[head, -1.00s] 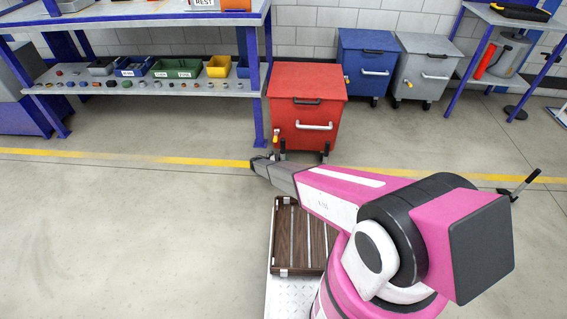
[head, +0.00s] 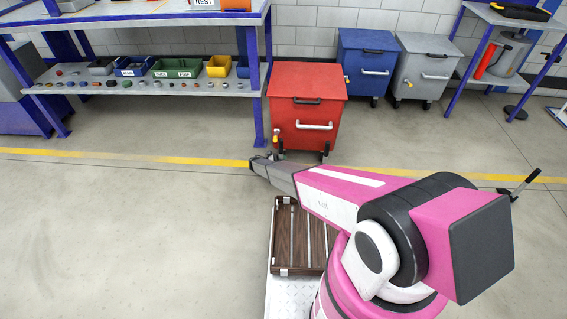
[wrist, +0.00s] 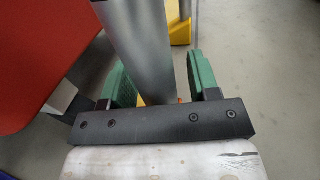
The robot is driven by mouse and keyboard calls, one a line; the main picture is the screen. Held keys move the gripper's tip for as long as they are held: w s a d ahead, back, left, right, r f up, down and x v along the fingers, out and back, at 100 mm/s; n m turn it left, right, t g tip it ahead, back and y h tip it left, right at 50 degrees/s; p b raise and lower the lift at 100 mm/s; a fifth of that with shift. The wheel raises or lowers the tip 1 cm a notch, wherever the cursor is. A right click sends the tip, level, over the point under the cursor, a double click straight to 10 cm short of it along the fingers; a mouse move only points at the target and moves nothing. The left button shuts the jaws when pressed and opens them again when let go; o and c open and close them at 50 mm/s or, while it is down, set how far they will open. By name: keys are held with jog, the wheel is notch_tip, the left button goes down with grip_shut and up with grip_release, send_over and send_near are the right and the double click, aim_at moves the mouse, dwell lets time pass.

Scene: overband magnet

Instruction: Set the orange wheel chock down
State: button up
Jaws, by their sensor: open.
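My gripper (head: 272,157) is low in front of the red bin's lower left corner in the head view. In the wrist view, its two green fingers (wrist: 158,72) stand apart, so it is open. A grey cylinder (wrist: 138,45) runs between the fingers; I cannot tell whether it touches them. A small orange patch (wrist: 179,100) shows beside the right finger's base, too little to identify as the wheel chock. A yellow piece (wrist: 181,32) lies beyond the fingers. I cannot make out the chock in the head view, where my arm hides part of the floor.
The red bin (head: 306,105) stands right beside my gripper. A blue bench (head: 150,92) with small parts is at the left. A blue bin (head: 366,65) and a grey bin (head: 425,68) stand behind. A brown slatted tray (head: 284,240) is nearby. The left floor is clear.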

jog(key=s+a, duration=0.2)
jog(key=a, duration=0.9)
jog(key=shift+a, duration=0.4)
